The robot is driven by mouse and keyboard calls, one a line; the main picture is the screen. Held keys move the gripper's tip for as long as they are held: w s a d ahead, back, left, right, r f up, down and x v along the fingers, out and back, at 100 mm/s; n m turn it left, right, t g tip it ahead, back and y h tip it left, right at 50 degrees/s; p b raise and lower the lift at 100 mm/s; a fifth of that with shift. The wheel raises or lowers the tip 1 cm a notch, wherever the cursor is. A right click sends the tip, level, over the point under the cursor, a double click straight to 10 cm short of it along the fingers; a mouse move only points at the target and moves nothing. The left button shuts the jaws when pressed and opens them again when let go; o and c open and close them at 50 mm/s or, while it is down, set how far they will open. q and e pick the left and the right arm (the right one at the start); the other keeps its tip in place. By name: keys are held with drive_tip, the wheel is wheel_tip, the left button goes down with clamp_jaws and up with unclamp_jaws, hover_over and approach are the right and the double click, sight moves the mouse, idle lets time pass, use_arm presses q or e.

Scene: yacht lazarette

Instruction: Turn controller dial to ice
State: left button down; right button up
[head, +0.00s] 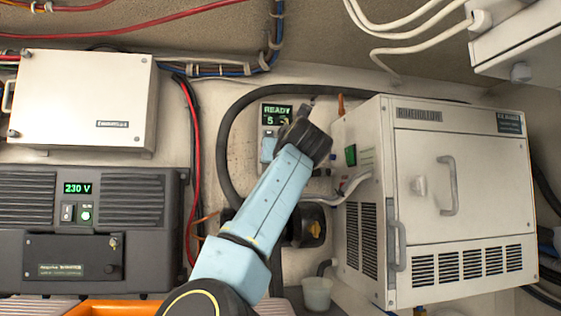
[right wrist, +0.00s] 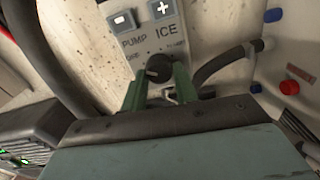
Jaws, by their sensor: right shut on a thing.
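The controller (head: 267,140) is a small pale panel on the back wall, and its green display (head: 277,114) reads READY with a 5 below. In the right wrist view, the panel (right wrist: 140,42) carries minus and plus buttons and the words PUMP and ICE, with smaller lettering at the sides. The dark round dial (right wrist: 157,66) sits below these words. My right gripper (right wrist: 159,78) has its green fingers on either side of the dial and is shut on it. The dial's pointer direction cannot be made out. In the head view, my right arm hides the dial. My left gripper is out of view.
A white louvred unit (head: 460,171) stands right of the controller, with a small white cup (head: 317,294) near its lower left. A black 230 V unit (head: 75,226) and white box (head: 85,98) are at left. A thick black hose (head: 229,118) curves around the controller.

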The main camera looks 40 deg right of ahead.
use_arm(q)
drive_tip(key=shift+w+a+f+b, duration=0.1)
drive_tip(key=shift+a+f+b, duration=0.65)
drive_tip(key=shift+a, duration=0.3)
use_arm(e)
drive_tip(key=m, duration=1.6)
drive_tip(key=shift+a+r, duration=0.15)
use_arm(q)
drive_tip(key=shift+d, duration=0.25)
use_arm(e)
drive_tip(key=shift+m, duration=0.4)
drive_tip(key=o, duration=1)
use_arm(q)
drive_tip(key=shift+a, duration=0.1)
